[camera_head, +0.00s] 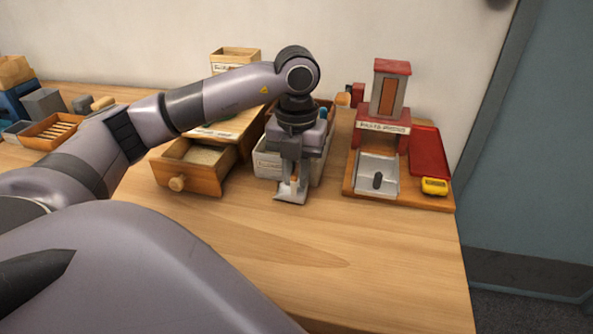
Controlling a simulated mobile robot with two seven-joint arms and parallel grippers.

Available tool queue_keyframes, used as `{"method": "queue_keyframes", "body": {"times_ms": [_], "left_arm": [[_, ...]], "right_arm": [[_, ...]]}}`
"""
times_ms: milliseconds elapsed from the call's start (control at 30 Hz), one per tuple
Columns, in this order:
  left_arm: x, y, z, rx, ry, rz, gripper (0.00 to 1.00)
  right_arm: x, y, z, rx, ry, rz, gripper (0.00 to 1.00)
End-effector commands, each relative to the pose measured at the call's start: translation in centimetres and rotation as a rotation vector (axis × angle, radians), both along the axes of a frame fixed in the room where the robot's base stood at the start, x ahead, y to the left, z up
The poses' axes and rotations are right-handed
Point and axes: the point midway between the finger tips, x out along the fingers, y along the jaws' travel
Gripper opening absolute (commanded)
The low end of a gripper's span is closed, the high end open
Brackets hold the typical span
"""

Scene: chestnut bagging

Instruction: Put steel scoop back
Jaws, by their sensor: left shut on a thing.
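The steel scoop (290,194) is a small grey metal pan below my left gripper (295,172), in front of the pale crate. My left gripper points down and is shut on the scoop near its light wooden handle. I cannot tell whether the scoop touches the table or hangs just above it. The pale grey crate (267,166) stands right behind, and my gripper and wrist hide part of it. A blue-topped item shows inside it. My right gripper is not in view.
A red-roofed machine (384,127) on a wooden board, with a metal tray (378,190) and a yellow device (435,186), stands right. The table's front middle (330,260) is clear.

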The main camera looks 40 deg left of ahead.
Motion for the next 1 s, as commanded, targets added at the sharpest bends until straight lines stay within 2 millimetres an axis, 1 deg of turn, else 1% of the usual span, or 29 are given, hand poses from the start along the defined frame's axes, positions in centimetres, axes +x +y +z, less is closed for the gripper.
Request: {"method": "queue_keyframes", "body": {"times_ms": [167, 200, 267, 533, 667, 767, 867, 1000], "left_arm": [[0.0, 0.0, -0.4, 0.0, 0.0, 0.0, 0.0], [0.0, 0.0, -0.4, 0.0, 0.0, 0.0, 0.24], [0.0, 0.0, -0.3, 0.0, 0.0, 0.0, 0.43], [0.0, 0.0, -0.3, 0.0, 0.001, 0.0, 0.43], [0.0, 0.0, 0.3, 0.0, 0.0, 0.0, 0.43], [0.1, 0.0, 1.6, -0.002, -0.003, 0.0, 0.43], [0.1, 0.0, 3.8, -0.002, -0.005, 0.0, 0.43], [0.1, 0.0, 7.3, -0.002, -0.005, -0.001, 0.43]], "right_arm": [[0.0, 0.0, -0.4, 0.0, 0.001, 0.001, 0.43], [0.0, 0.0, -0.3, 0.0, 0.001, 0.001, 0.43], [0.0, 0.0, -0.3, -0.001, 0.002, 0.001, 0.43], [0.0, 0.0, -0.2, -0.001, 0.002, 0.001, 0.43], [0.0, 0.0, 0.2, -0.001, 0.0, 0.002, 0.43], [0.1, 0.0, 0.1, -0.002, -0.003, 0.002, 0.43], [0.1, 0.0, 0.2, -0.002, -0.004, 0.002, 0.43], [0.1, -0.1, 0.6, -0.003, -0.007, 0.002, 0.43]]}}
